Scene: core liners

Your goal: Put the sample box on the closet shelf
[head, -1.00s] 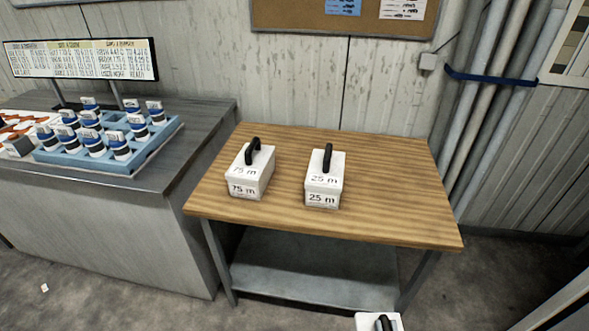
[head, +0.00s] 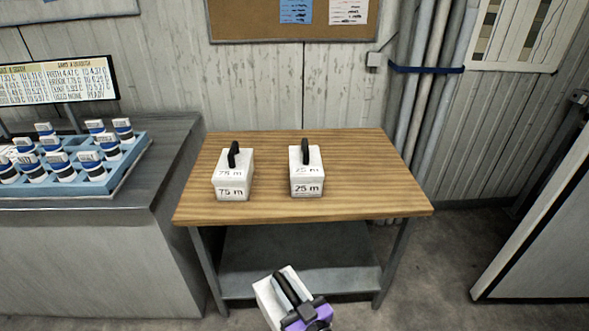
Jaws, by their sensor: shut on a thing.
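A white box (head: 266,297) with a black handle is at the bottom middle of the head view, in front of the wooden table. My gripper (head: 300,300), black and purple, is shut on this box at its handle. The box hangs tilted in the picture, and its label cannot be read. Two similar white boxes stand upright on the table: one marked 75 m (head: 233,180) on the left and one marked 25 m (head: 306,177) on the right. No closet shelf can be made out for sure.
The wooden table (head: 370,190) has a grey lower shelf (head: 300,250). A grey counter (head: 170,165) with a blue tray (head: 120,178) of several jars stands left. A grey panel (head: 545,235), perhaps a door, slants in at the right. Floor is clear between it and the table.

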